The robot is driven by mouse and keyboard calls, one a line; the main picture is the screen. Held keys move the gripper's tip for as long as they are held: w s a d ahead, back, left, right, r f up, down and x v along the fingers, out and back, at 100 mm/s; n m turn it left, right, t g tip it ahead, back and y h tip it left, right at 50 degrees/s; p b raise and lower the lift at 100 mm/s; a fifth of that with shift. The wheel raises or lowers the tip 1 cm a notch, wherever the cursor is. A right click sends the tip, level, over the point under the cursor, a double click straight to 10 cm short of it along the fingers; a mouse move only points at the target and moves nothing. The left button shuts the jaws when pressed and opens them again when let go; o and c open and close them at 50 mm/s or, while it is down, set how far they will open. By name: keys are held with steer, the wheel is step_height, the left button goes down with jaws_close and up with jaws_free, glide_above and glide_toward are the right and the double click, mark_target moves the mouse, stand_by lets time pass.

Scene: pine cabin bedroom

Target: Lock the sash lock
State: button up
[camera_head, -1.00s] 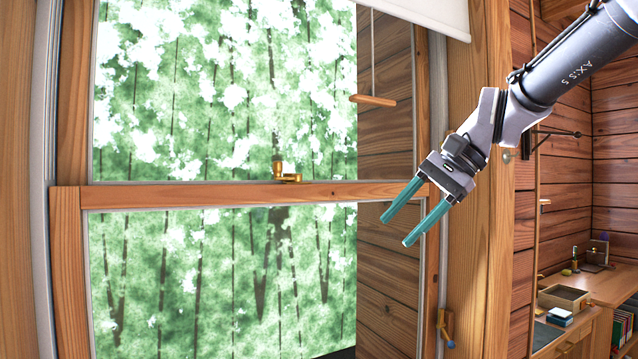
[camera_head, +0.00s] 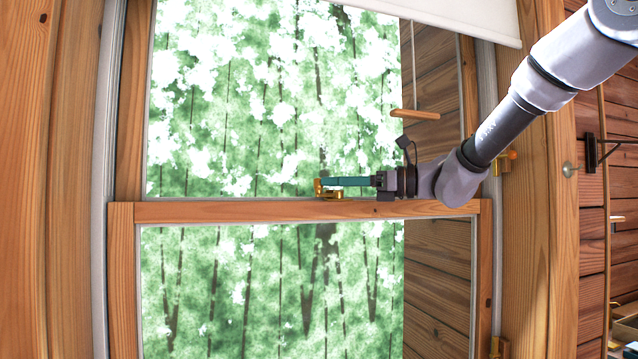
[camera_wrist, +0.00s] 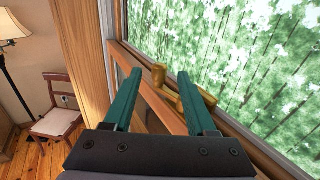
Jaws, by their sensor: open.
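The brass sash lock (camera_head: 319,188) sits on top of the wooden meeting rail (camera_head: 230,211) of the window. In the wrist view its upright knob (camera_wrist: 158,73) shows between my two teal fingertips, and more brass (camera_wrist: 206,97) shows around the right finger. My gripper (camera_head: 326,182) is open, reaching in level from the right with its tips at the lock. It also shows in the wrist view (camera_wrist: 161,74). The fingers hide part of the lock, and I cannot tell whether they touch it.
A wooden pull bar (camera_head: 415,114) hangs on a cord beneath a white blind (camera_head: 455,18), just above my wrist. Window glass lies behind the rail. The wrist view shows a chair (camera_wrist: 58,123) and a floor lamp (camera_wrist: 12,28) at the left.

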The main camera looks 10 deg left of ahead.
mark_target(317, 182)
steer(key=shift+a, duration=2.15)
jaws_close()
steer(key=shift+w+a+r+m+t, duration=0.15)
steer(key=shift+m+t, duration=0.35)
steer(key=shift+t, duration=0.3)
steer(key=shift+w+a+f+m+t, duration=0.15)
steer(key=shift+m+t, duration=0.35)
steer(key=shift+t, duration=0.3)
steer(key=shift+w+a+m+t+h, duration=0.1)
steer(key=shift+w+m+t+h, duration=0.15)
steer(key=shift+m+t, duration=0.5)
steer(key=shift+n, duration=0.25)
jaws_free()
steer(key=shift+n+g, duration=0.25)
steer(key=shift+n, duration=0.05)
